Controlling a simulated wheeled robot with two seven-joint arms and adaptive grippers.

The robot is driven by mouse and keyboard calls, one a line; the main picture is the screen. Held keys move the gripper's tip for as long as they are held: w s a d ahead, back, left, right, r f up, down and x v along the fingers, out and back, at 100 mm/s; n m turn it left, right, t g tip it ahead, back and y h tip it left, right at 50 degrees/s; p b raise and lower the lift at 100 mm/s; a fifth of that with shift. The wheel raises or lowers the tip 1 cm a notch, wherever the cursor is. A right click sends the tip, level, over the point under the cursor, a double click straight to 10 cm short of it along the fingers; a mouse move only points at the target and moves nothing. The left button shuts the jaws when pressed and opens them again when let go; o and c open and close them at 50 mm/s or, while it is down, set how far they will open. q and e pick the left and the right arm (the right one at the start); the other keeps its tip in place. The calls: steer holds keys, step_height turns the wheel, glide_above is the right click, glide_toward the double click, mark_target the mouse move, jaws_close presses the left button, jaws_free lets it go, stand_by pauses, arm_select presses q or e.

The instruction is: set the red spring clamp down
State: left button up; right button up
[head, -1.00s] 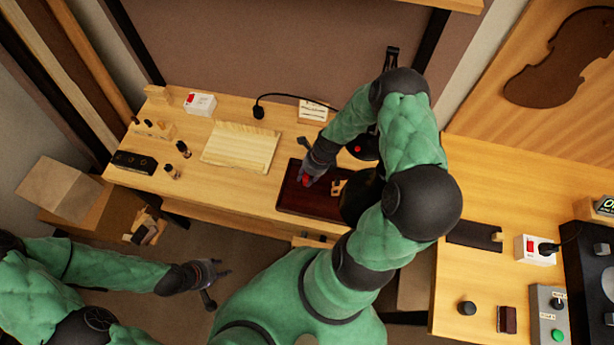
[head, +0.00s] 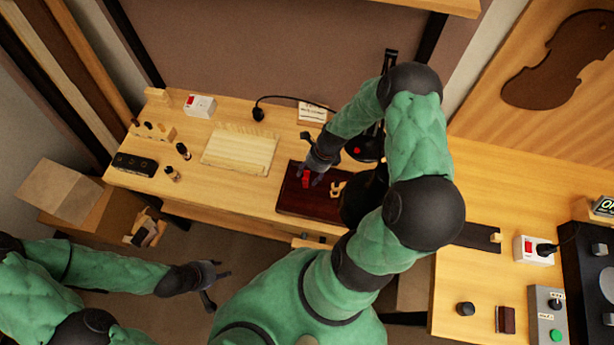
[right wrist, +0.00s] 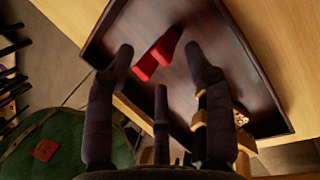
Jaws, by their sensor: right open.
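The red spring clamp (head: 305,179) lies on the dark wooden tray (head: 299,204) on the bench. My right gripper (head: 312,174) is over the tray at the clamp. In the right wrist view the right gripper's fingers (right wrist: 158,62) are spread, one on each side of the clamp, with gaps showing. My left gripper (head: 219,284) is open and empty, in front of the bench at the lower left.
A small wooden piece (head: 336,189) lies on the tray right of the clamp. A pale ribbed board (head: 240,149) lies left of the tray. A black lamp (head: 364,147) stands behind my right arm. Small dark bottles (head: 183,151) stand at the left.

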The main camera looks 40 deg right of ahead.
steer(key=v, duration=0.8)
steer(key=shift+p, duration=0.45)
